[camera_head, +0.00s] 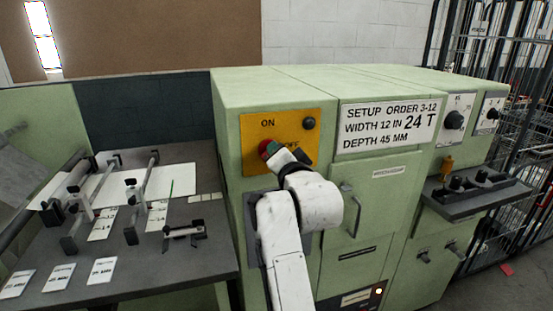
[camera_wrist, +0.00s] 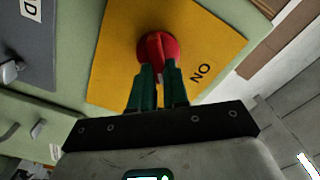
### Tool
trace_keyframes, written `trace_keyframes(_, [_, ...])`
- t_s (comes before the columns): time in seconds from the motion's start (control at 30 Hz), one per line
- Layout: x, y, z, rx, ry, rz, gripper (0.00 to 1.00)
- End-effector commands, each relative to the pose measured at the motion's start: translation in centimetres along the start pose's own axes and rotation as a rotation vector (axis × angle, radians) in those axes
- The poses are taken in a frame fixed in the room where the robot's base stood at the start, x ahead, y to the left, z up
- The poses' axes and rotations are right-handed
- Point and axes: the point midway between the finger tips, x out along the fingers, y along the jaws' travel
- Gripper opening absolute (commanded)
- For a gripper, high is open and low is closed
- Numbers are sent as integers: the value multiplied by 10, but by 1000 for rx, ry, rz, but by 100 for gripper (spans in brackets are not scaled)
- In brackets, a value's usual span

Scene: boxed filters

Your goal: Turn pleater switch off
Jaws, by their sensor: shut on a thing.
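The pleater switch is a red round knob (camera_wrist: 158,52) with a raised grip bar, on a yellow plate (camera_wrist: 115,60). In the head view the red knob (camera_head: 266,147) shows at the left of the yellow plate (camera_head: 252,165), below the printed "ON" and left of a partly hidden "OFF". My gripper (camera_wrist: 158,72) has its green fingers on either side of the knob's bar, closed on it. In the head view my gripper (camera_head: 272,150) covers part of the knob and the plate. The bar's exact pointing direction is hard to read.
A dark round button (camera_head: 309,123) sits at the plate's upper right. A setup sign (camera_head: 388,122) and a door handle (camera_head: 349,210) are on the green machine to the right. A grey worktable (camera_head: 190,265) with cards and clamps stands at left.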

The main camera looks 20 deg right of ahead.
Motion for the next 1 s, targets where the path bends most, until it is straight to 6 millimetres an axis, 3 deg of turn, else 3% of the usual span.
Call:
trace_keyframes(0.5, [0,7,3,461,-1,0,0])
trace_keyframes(1.0, [0,10,3,672,0,4,0])
